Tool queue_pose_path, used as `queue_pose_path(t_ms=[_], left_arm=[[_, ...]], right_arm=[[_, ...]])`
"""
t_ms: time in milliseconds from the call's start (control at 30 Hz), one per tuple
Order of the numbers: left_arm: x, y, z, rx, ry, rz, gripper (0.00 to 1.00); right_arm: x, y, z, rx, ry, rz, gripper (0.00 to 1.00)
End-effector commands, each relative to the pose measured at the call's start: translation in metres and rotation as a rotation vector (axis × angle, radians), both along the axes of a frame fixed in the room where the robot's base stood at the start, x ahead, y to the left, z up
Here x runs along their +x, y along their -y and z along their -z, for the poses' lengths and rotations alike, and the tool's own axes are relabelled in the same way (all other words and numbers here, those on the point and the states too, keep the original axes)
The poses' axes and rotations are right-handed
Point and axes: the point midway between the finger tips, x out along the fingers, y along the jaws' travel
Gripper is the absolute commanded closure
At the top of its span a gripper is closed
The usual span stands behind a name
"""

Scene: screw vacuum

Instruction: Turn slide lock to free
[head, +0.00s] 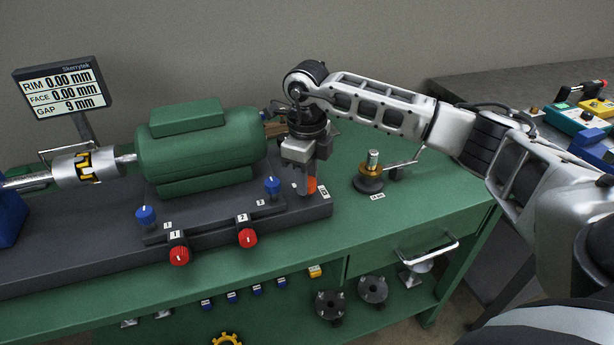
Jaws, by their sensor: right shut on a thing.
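My right gripper (303,180) points down at the right end of the dark base (319,208). It is shut on an orange-topped part (312,185), most of which the fingers hide. This may be the slide lock, but I cannot read its label or its position. The green motor (203,146) stands just left of the gripper on the same base. My left gripper is not in view.
Blue knobs (146,217) and red knobs (247,238) line the front of the base. A shaft coupling (87,167) and a readout screen (60,90) are at left. A brass-topped post (371,170) stands right of the gripper. The green bench (400,215) is clear near its right end.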

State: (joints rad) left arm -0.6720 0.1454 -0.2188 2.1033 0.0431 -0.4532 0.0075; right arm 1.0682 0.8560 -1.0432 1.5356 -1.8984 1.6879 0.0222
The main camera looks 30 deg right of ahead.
Motion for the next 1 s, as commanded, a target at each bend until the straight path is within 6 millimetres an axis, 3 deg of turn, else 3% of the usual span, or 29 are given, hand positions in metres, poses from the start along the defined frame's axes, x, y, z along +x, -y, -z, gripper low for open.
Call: queue_pose_path(t_ms=[467, 500, 567, 867, 1000], left_arm=[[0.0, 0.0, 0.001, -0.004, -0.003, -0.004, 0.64], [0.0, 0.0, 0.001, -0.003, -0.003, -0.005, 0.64], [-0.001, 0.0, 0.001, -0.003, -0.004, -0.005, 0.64], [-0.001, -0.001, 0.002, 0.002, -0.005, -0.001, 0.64], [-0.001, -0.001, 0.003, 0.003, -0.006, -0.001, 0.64]], right_arm=[[0.001, 0.0, -0.002, 0.001, 0.007, -0.015, 0.91], [0.001, 0.0, -0.002, 0.001, 0.007, -0.015, 0.63], [0.001, 0.0, -0.002, 0.001, 0.006, -0.014, 0.47], [0.001, 0.0, -0.002, 0.001, 0.003, -0.013, 0.47], [0.001, 0.0, -0.013, 0.0, 0.004, -0.013, 0.47]])
